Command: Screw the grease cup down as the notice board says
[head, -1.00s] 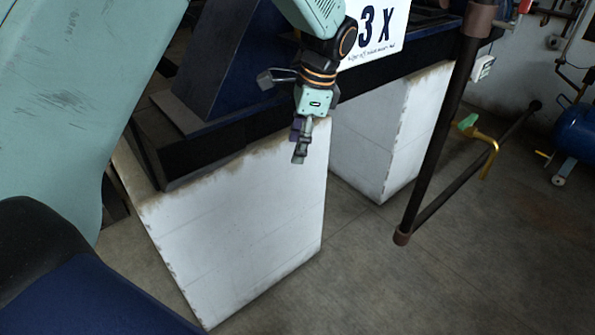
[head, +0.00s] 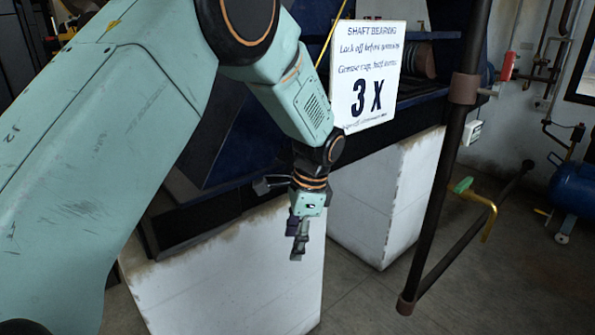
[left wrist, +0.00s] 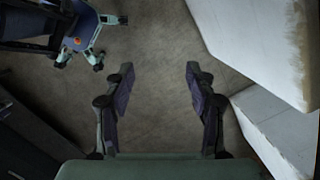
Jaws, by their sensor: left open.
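The notice board (head: 366,72) is a white card at the upper middle of the head view. It reads "SHAFT BEARING", a line about locking off, a grease cup line with half turns, and a large "3 X". My left gripper (head: 298,250) hangs below and left of the board, in front of a white block. In the left wrist view the left gripper (left wrist: 160,90) has its fingers wide apart with nothing between them, above bare floor. I cannot make out the grease cup in either view. My right gripper is in neither view.
White plinths, one near (head: 240,285) and one farther back (head: 385,200), carry the dark machine frame. A dark pipe rail (head: 447,160) stands to the right, with a yellow pipe and green handle (head: 462,186) beside it. A blue tank (head: 575,188) is at far right.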

